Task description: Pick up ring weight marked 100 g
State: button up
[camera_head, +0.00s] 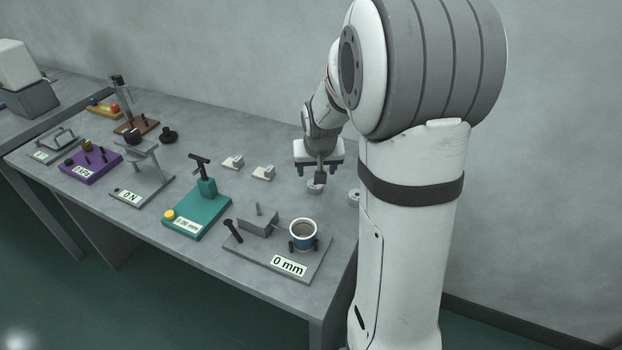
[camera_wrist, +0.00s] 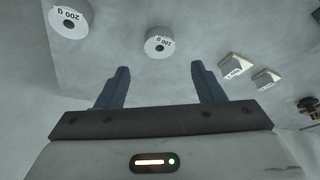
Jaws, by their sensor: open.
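Two pale grey ring weights lie on the grey table. The smaller-looking ring (camera_wrist: 160,48) is ahead of my gripper (camera_wrist: 160,80), centred between its fingers in the wrist view. Its label is upside down and too small to read surely as 100 g or 200 g. The larger-looking ring (camera_wrist: 66,24) at the upper left has a label that seems to read 200 g. In the head view one ring (camera_head: 316,188) is just below my gripper (camera_head: 318,173), and another (camera_head: 354,195) is partly hidden behind my arm. My gripper is open and empty, pointing down, apart from both rings.
Two small labelled blocks (camera_head: 232,162) (camera_head: 263,173) lie left of the gripper. A teal press (camera_head: 196,215) and other fixtures fill the table's left. The table around the rings is clear.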

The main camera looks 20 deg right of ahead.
aim_at(315, 186)
jog(key=x, duration=0.8)
jog(key=shift+s, duration=0.1)
jog(key=shift+c, duration=0.2)
jog(key=c, duration=1.1)
